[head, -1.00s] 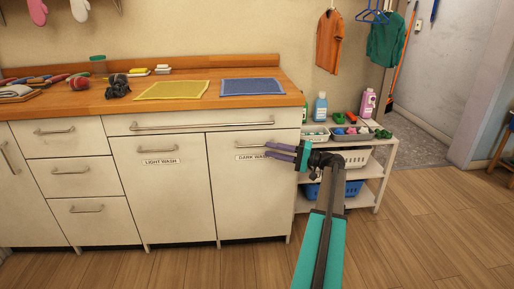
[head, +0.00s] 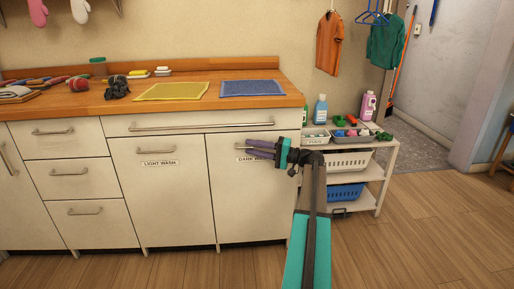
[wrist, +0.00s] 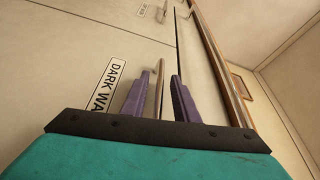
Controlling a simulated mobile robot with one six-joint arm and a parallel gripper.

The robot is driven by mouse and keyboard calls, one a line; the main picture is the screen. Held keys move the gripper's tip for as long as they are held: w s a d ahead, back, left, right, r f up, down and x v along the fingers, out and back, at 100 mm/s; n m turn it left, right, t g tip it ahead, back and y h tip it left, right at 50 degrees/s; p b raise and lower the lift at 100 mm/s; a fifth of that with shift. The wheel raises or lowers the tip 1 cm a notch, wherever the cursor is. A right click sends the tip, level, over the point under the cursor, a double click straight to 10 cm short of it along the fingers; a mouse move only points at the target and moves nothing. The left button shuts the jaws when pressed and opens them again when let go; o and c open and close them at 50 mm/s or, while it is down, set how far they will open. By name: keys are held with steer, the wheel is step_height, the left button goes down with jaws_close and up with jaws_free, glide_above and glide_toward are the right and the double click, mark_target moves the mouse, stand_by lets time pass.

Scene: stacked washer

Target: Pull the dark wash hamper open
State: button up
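The dark wash hamper (head: 247,205) is the white front on the right of the cabinet, and it is shut flush. Its label (head: 247,160) is partly covered by my gripper, and the label also shows in the wrist view (wrist: 107,84). My gripper (head: 248,148) is at the top of this front, at the handle (head: 239,147). In the wrist view the two purple fingers (wrist: 160,92) are apart, with the bar handle (wrist: 160,82) showing between them. A gap shows on either side of the bar.
The light wash front (head: 165,205) is shut to the left, under a wide drawer (head: 200,122). A white shelf cart (head: 384,170) with baskets stands close to the right of the cabinet. The wooden floor in front is clear.

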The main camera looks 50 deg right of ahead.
jaws_close()
stand_by(1.2)
